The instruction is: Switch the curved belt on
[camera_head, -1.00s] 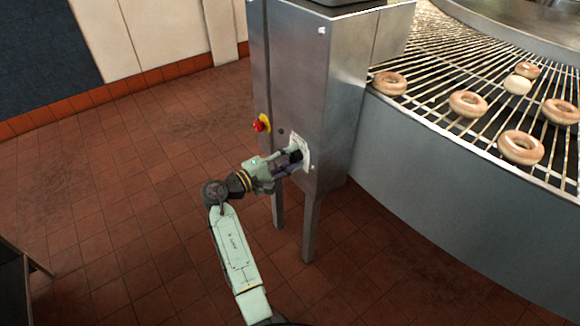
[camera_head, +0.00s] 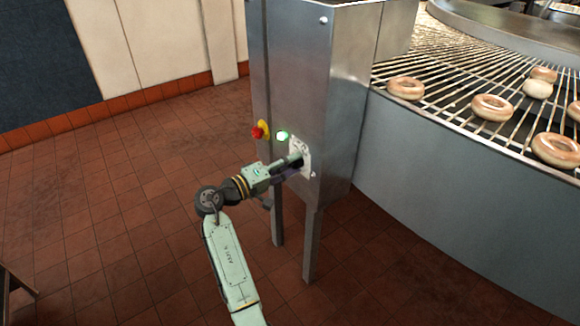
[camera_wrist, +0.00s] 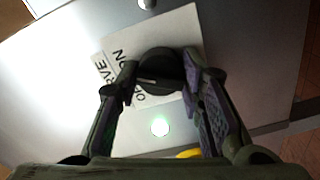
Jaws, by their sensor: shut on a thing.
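A black rotary knob (camera_wrist: 160,72) sits on a white label plate (camera_wrist: 182,28) on the steel cabinet (camera_head: 300,85). The label reads partly "CURVE", "O" and "ON". My gripper (camera_head: 292,162) is at the plate, and in the wrist view its fingers (camera_wrist: 158,88) are on both sides of the knob, shut on it. A green lamp (camera_head: 282,135) beside the plate is lit; it also glows in the wrist view (camera_wrist: 160,127). The curved wire belt (camera_head: 450,95) is right of the cabinet and carries doughnuts (camera_head: 492,107).
A red emergency button (camera_head: 257,132) on a yellow base is on the cabinet, left of the green lamp. The cabinet stands on metal legs (camera_head: 312,245). Tiled floor (camera_head: 120,220) is clear to the left.

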